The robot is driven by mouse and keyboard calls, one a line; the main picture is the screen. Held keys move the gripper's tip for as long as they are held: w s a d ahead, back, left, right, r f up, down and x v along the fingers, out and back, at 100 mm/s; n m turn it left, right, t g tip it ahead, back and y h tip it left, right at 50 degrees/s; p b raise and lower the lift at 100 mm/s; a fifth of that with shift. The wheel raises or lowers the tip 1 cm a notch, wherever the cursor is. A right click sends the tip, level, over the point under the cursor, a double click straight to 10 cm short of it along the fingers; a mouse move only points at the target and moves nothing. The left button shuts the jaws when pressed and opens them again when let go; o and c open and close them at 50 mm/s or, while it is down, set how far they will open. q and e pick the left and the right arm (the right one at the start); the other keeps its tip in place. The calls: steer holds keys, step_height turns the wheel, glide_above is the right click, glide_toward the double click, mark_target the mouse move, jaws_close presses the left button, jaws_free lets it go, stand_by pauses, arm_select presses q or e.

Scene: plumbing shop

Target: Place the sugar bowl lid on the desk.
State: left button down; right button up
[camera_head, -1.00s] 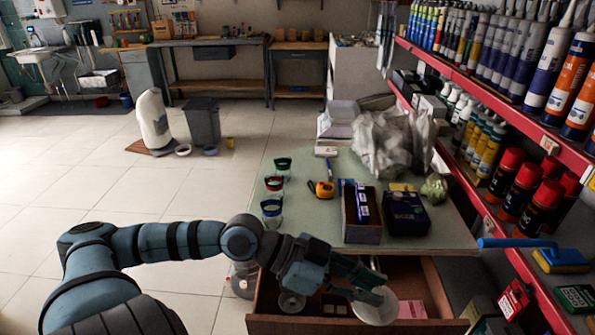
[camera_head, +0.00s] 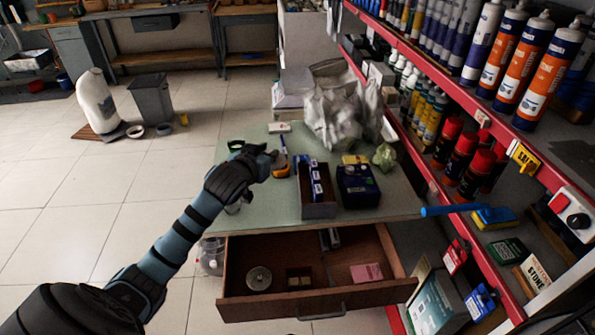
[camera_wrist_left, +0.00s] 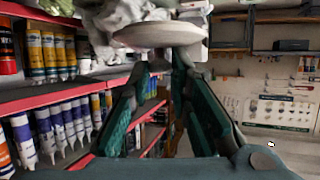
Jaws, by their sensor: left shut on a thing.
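The sugar bowl lid (camera_wrist_left: 158,35) is a pale, round, shallow disc at the top of the left wrist view. My left gripper (camera_wrist_left: 158,60) is shut on it, with the two green fingers meeting at its underside. In the head view my left gripper (camera_head: 266,158) is over the left back part of the desk (camera_head: 262,206). The lid cannot be made out there, and the gripper hides part of the desktop. My right gripper is not in view.
The open drawer (camera_head: 233,307) holds a round metal disc (camera_head: 258,279) and a pink pad (camera_head: 367,273). An orange tape measure (camera_head: 281,172), an open box (camera_head: 318,209) and a dark blue box (camera_head: 358,187) stand on the desk. The desk's front left is fairly clear. Red shelves (camera_head: 420,185) border the right.

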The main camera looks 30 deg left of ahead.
arm_select(q)
step_height(320, 180, down, 20)
steer(key=b, duration=0.6)
steer(key=shift+s+r, duration=0.15)
steer(key=shift+r, duration=0.2)
steer(key=c, duration=1.9)
jaws_free()
steer(key=o, duration=0.4)
